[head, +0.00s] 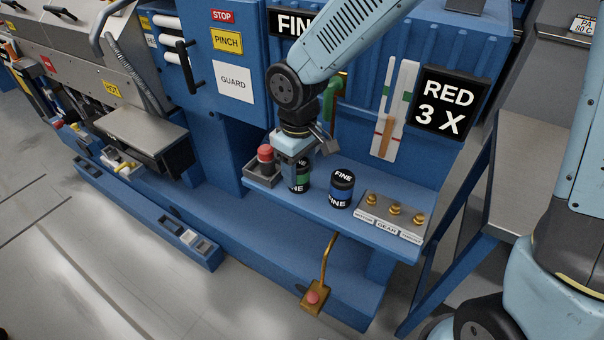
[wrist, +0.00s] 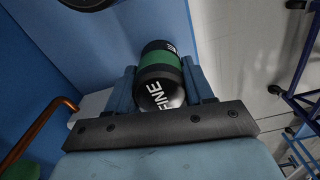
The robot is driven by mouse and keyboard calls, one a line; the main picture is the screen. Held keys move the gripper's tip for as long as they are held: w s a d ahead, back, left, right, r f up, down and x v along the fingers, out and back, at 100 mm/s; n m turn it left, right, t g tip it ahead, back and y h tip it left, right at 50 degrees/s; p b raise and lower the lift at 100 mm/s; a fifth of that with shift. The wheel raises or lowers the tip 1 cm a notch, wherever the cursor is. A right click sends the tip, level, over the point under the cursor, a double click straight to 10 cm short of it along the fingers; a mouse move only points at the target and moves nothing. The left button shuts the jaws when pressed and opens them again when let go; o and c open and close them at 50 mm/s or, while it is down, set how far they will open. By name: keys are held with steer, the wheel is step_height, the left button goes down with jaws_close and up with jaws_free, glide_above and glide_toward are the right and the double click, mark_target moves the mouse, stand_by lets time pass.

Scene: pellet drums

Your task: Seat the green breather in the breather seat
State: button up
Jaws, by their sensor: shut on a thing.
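The green breather (head: 299,182) is a black cylinder with a green band and white FINE lettering. My gripper (head: 297,170) is shut on it, over the left part of the blue shelf. In the wrist view the green breather (wrist: 161,75) lies between the two fingers of my gripper (wrist: 167,90), its lettered end facing the camera. I cannot tell whether its far end touches the shelf. I cannot make out the breather seat for certain in either view.
A plate with brass fittings (head: 393,214) is farther right. A grey box (head: 259,175) with a red-topped piece (head: 265,154) is close left. An orange lever (head: 328,262) rises in front.

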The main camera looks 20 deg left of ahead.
steer(key=shift+r, duration=0.1)
steer(key=shift+r, duration=0.3)
step_height(320, 180, up, 2)
steer(key=shift+r, duration=0.25)
steer(key=s+d+r, duration=0.8)
steer(key=d+r, duration=0.1)
steer(key=d, duration=0.2)
steer(key=shift+d+r, duration=0.3)
steer(key=shift+r, duration=0.05)
